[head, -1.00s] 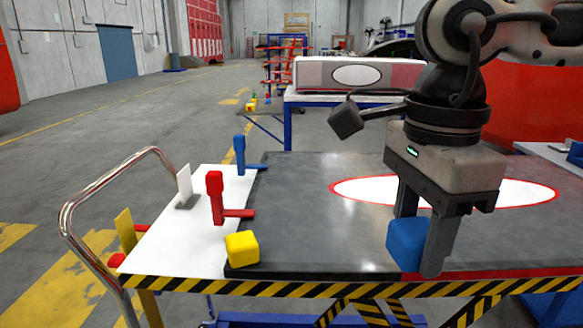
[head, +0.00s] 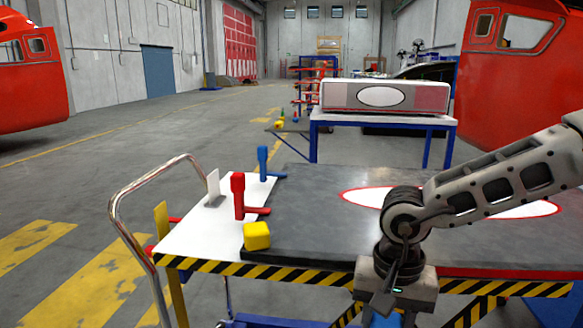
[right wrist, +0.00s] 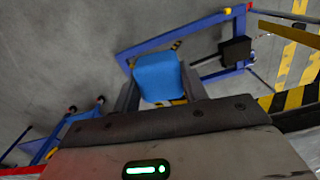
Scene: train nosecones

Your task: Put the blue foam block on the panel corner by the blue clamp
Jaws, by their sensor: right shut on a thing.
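My right gripper (right wrist: 158,98) is shut on the blue foam block (right wrist: 157,77), which sits between its fingers in the right wrist view. In the head view the gripper body hangs in front of the table's front edge, and only a sliver of the block (head: 383,321) shows at the bottom edge. The dark grey panel (head: 318,222) lies on the table. The blue clamp (head: 263,163) stands by the panel's far left corner, apart from the held block. My left gripper is not in view.
A red clamp (head: 238,196) stands at the panel's left edge. A yellow block (head: 257,236) sits on its front left corner. A small white upright plate (head: 213,187) and a chrome rail (head: 115,215) are at the left. The panel's left middle is clear.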

